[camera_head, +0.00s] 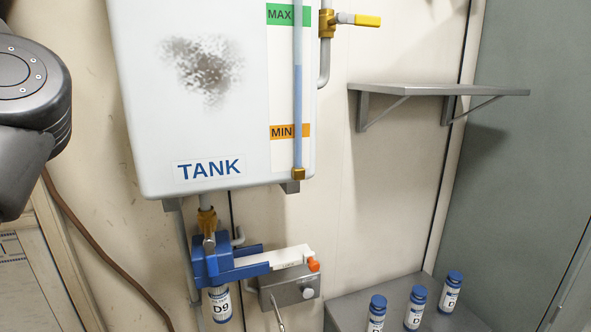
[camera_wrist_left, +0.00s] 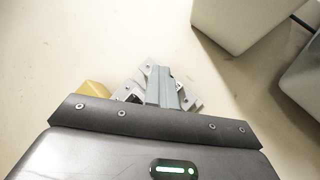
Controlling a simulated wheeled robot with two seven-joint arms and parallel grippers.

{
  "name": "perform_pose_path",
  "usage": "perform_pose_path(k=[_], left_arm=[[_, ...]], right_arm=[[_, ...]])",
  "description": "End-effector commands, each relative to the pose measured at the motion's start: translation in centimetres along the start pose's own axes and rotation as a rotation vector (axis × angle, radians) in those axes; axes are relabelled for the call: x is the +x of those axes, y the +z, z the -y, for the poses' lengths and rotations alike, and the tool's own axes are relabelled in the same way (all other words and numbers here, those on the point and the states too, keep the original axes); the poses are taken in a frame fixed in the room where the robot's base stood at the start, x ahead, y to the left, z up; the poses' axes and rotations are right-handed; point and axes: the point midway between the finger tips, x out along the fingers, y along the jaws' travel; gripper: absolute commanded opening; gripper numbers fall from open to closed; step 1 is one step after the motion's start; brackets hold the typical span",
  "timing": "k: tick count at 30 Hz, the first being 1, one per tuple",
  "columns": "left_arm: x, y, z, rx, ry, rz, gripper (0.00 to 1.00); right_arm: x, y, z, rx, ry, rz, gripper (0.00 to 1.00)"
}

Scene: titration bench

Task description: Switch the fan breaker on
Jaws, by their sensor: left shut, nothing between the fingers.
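I see no breaker that I can identify as the fan breaker in either view. My left gripper (camera_wrist_left: 166,80) shows in the left wrist view, its grey fingers closed together with nothing between them. A pale plain surface lies beyond the fingers. In the head view, only a dark part of my left arm shows at the upper left edge, and the gripper itself is out of frame. My right gripper is in neither view.
A white tank (camera_head: 215,100) hangs on the wall, with a blue clamp (camera_head: 225,262) and a grey box (camera_head: 290,287) below. A bare wall shelf (camera_head: 440,89) is at right. Several blue-capped bottles (camera_head: 416,306) stand lower right. Pale blocks (camera_wrist_left: 245,30) fill the wrist view's upper right.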

Motion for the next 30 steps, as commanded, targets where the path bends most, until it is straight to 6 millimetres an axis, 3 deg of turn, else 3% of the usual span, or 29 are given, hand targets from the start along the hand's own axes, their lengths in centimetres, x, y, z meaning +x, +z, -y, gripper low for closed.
perform_pose_path(k=[5, 21, 30], left_arm=[[-0.9, 0.4, 0.3, -0.005, -0.006, -0.002, 0.00], [-4.2, 3.8, -1.3, -0.001, 0.000, 0.000, 0.00], [-4.8, 4.6, -1.8, -0.001, -0.001, 0.000, 0.00]], right_arm=[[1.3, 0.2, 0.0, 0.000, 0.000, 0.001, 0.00], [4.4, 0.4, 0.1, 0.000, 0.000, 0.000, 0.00], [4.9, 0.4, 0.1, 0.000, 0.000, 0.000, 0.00]])
